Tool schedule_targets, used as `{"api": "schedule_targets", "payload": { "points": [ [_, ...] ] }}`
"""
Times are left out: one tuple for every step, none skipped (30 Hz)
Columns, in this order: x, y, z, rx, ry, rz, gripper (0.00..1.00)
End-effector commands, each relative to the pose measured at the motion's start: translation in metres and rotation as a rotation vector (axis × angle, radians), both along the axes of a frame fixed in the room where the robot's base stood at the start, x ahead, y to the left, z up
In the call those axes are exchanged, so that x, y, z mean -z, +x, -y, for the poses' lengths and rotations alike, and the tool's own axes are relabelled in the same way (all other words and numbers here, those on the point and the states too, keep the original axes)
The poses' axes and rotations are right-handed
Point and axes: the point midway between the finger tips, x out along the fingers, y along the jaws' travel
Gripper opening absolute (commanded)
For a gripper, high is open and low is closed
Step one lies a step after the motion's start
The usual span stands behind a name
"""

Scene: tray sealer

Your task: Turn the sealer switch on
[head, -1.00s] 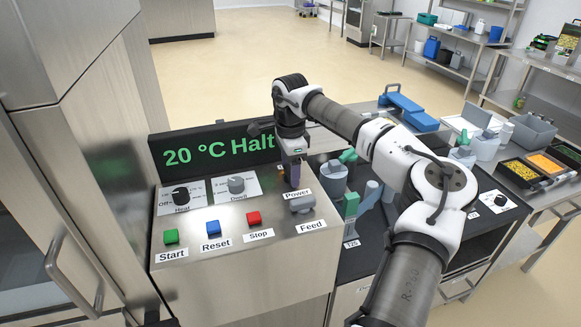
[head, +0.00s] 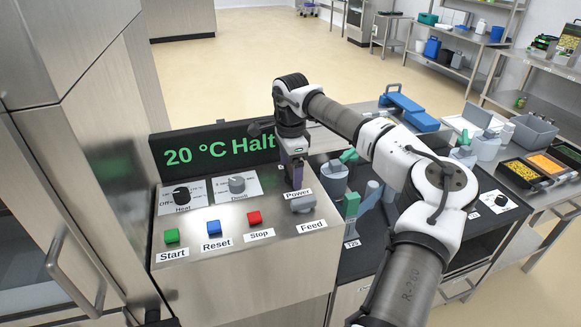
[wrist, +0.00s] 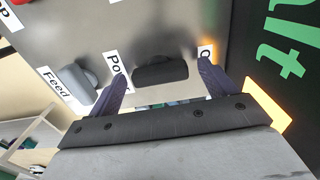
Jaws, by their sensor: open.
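The sealer panel (head: 240,262) is a steel sloping face at the left of the head view. The power switch (wrist: 161,68) is a dark rounded handle on it, between my open fingers in the wrist view. Its "Power" label (head: 297,195) shows below my gripper in the head view. My gripper (wrist: 162,69) is open, one finger on each side of the switch; contact cannot be told. In the head view my gripper (head: 295,182) hides the switch. The display (head: 215,152) reads "20 °C Halt" in green.
The green Start button (head: 171,236), blue Reset button (head: 213,227), red Stop button (head: 254,217) and grey Feed knob (head: 303,204) sit near my gripper. The Heat knob (head: 181,196) and Dwell knob (head: 236,184) are farther left. An orange glow (wrist: 268,105) shows beside my gripper.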

Motion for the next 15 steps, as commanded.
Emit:
{"api": "schedule_targets", "payload": {
  "points": [
    [-0.001,0.0,0.0,0.001,0.0,0.0,0.84],
    [-0.003,0.0,0.0,0.001,-0.001,0.0,0.84],
    [-0.006,0.0,0.0,0.001,-0.001,0.0,0.84],
    [-0.009,0.0,0.0,0.002,-0.002,0.002,0.84],
    [-0.013,0.001,0.001,0.002,-0.002,0.002,0.84],
    [-0.019,0.001,0.0,0.002,-0.002,0.004,0.84],
    [-0.024,0.001,0.0,0.001,-0.002,0.004,0.84],
    [-0.031,0.0,0.0,0.0,-0.002,0.004,0.84],
    [-0.039,0.001,0.0,0.001,-0.002,0.005,0.84],
    [-0.047,0.001,0.0,0.001,-0.002,0.005,0.84],
    [-0.054,0.001,0.0,0.001,-0.002,0.005,0.84],
    [-0.064,0.001,0.0,0.002,-0.001,0.004,0.84],
    [-0.071,0.001,0.0,0.002,-0.002,0.005,0.84],
    [-0.078,0.001,0.0,0.002,-0.002,0.005,0.84],
    [-0.087,0.0,-0.001,0.0,-0.001,0.004,0.84]
  ]
}}
